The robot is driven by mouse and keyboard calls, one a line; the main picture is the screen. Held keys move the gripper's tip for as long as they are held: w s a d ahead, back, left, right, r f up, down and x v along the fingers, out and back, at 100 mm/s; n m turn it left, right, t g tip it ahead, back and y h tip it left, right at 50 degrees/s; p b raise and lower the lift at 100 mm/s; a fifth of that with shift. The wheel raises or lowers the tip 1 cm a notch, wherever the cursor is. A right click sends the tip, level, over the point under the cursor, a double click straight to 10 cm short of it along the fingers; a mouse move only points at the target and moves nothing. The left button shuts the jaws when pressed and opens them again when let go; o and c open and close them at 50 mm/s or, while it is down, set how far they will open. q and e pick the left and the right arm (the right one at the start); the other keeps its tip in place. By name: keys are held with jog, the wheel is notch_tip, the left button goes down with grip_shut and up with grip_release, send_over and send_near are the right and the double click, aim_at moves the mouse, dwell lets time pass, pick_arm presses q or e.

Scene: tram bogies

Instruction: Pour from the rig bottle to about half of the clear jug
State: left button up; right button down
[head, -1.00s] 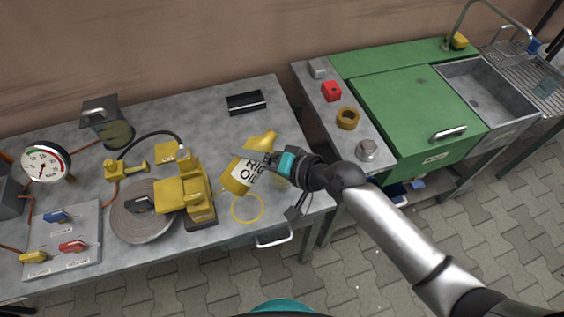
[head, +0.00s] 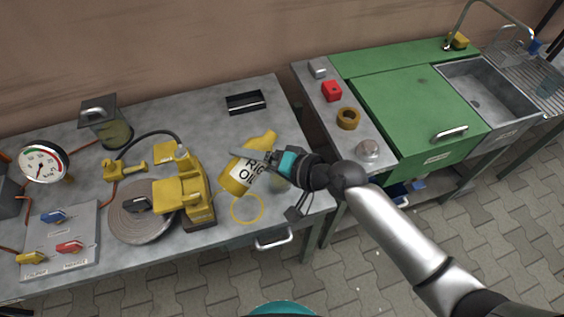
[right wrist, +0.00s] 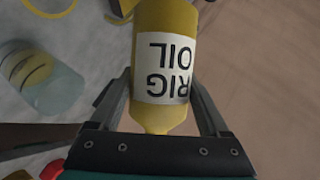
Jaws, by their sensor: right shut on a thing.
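The rig bottle (head: 238,179) is yellow with a white label reading RIG OIL. My right gripper (head: 266,157) is shut on it, one finger on each side, and holds it over the right part of the grey bench. In the head view the bottle is tilted, its narrow end up and to the right. The right wrist view shows the bottle (right wrist: 165,30) between the fingers. The clear jug (right wrist: 58,92) stands beside it there, with a yellow patch with dark lines showing. In the head view the jug (head: 279,184) is mostly hidden by my right gripper. My left gripper is out of view.
A yellow ring (head: 247,208) lies on the bench near the front edge. A yellow machine (head: 182,193) stands left of the bottle. A black tray (head: 246,102) lies behind. A side counter with a red block (head: 332,91) is to the right.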

jog(key=shift+a+f+m+y+b, duration=0.1)
jog(key=shift+f+m+y+b, duration=0.55)
jog(key=shift+b, duration=1.05)
dwell(0.6)
jog(key=shift+w+d+f+m+b, duration=0.35)
jog(key=shift+m+b, duration=0.1)
jog(key=shift+b, duration=0.65)
dwell(1.4)
jog(key=shift+f+m+g+y+b, duration=0.15)
jog(key=shift+m+g+y+b, duration=0.3)
jog(key=shift+b, duration=0.25)
dwell(1.6)
